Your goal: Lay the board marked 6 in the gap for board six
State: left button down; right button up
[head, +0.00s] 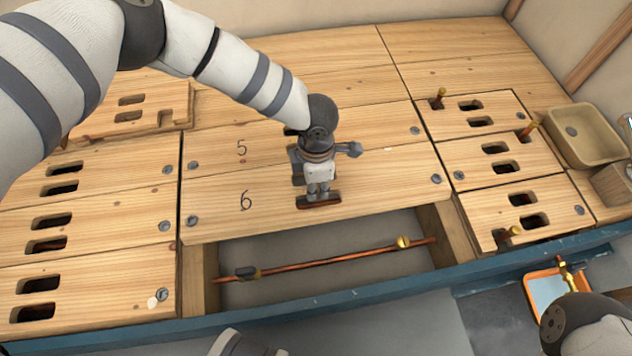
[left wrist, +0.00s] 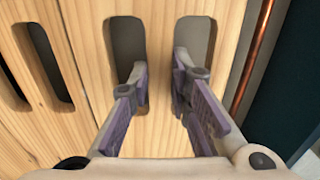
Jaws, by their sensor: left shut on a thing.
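The board marked 6 (head: 270,212) is a pale wooden plank with a screw near each end. It lies in front of the board marked 5 (head: 270,151), roughly parallel to it. My left gripper (head: 318,200) is over the middle of board six. In the left wrist view its fingers (left wrist: 160,95) reach into two slots and are shut on the wood between them. An open gap (head: 330,250) with grey floor shows in front of board six. I cannot tell whether the board rests or hangs slightly above its surroundings.
A copper pipe (head: 330,262) with a brass fitting (head: 403,242) crosses the gap between wooden supports. Slotted boards flank both sides. Upright copper stubs (head: 438,98) stand at right, near a tan bin (head: 590,150). A blue edge (head: 380,293) runs along the front.

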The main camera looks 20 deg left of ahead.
pick_arm(q)
jog(key=shift+f, duration=0.15)
jog(key=c, duration=1.4)
grip_release()
